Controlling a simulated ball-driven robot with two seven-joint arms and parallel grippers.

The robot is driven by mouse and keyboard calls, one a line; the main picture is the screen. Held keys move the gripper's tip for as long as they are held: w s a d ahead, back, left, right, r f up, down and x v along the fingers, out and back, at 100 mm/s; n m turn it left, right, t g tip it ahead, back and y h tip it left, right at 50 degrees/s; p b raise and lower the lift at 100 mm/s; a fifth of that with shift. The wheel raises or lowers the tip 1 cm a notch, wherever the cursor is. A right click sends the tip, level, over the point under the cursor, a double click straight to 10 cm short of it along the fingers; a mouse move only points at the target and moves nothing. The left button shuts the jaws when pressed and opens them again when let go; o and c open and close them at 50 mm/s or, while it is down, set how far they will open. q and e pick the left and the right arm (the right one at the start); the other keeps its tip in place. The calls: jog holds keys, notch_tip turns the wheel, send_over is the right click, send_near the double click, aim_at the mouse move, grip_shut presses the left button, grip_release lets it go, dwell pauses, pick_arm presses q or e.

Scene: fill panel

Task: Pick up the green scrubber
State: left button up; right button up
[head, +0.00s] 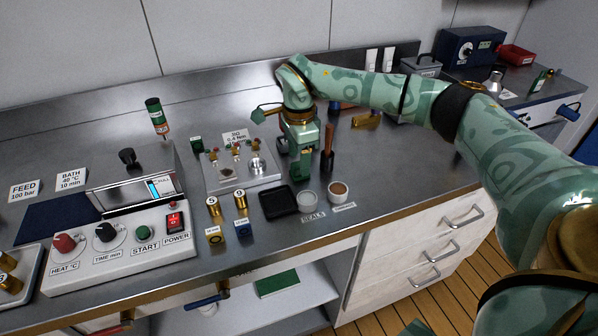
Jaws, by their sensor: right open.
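My right gripper (294,170) hangs fingers-down over the steel bench, just right of the small plate with brass fittings. It is open, and its fingertips are close to the bench top. I cannot make out anything between the fingers. I cannot tell for sure which thing is the green scrubber. A small dark green block (196,144) stands at the back of the bench, left of my right gripper and apart from it. A flat green item (277,284) lies on the shelf below the bench. My left gripper is not in view.
A wooden-handled tool (328,147) stands close to the right of my gripper. A control box (122,245) is at the left.

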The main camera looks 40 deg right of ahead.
notch_tip(320, 180, down, 4)
jog(key=shift+d+r+b, duration=0.15)
jog(key=shift+r+b, duration=0.1)
jog(key=shift+b, duration=0.1)
jog(key=shift+s+r, duration=0.1)
jog(key=shift+r, duration=0.05)
jog(key=shift+c, duration=0.9)
jog(key=c, duration=0.9)
jog(key=shift+r+p, duration=0.3)
jog(key=shift+r, duration=0.25)
notch_tip(320, 180, up, 3)
jog(key=shift+f+p, duration=0.1)
jog(key=shift+p, duration=0.5)
jog(key=s+a+r+p, duration=0.2)
jog(key=s+a+r, duration=0.2)
jog(key=s+a, duration=0.1)
jog(key=s+a+r+p, duration=0.2)
jog(key=s+a+r, duration=0.2)
jog(key=s+r, duration=0.1)
jog(key=shift+a, duration=0.4)
jog(key=shift+o, duration=0.5)
jog(key=shift+r, duration=0.1)
